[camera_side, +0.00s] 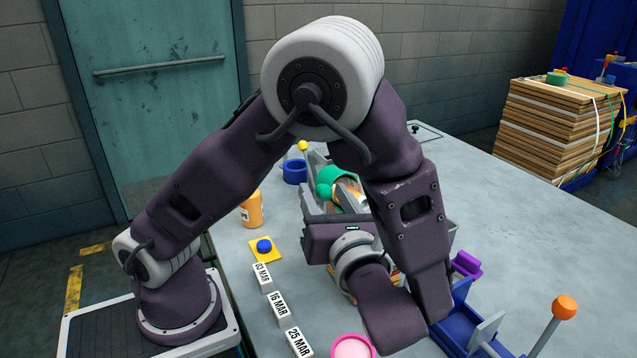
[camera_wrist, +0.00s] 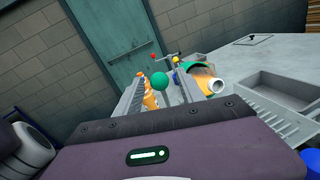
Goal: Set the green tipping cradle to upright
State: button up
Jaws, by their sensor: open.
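The green tipping cradle (camera_wrist: 205,69) is tilted and holds an orange container with a pale open mouth (camera_wrist: 217,86) facing right and downward in the wrist view. The cradle also shows in the side view (camera_side: 333,173), partly hidden by my arm and gripper. A round green knob (camera_wrist: 160,82) appears between my fingers in the wrist view. My gripper (camera_wrist: 156,76) is open, with one grey finger on each side of the knob. I cannot tell whether either finger touches it. In the side view my gripper (camera_side: 318,182) reaches away toward the cradle.
An orange bottle (camera_side: 251,210) stands left of my gripper, near a blue button on a yellow plate (camera_side: 265,251) and date blocks (camera_side: 278,304). A blue ring (camera_side: 294,172) lies behind. A grey tray (camera_wrist: 272,94) stands right of the cradle.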

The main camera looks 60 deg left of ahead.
jog(key=x, duration=0.4)
jog(key=shift+a, duration=0.1)
grip_shut()
dwell(1.3)
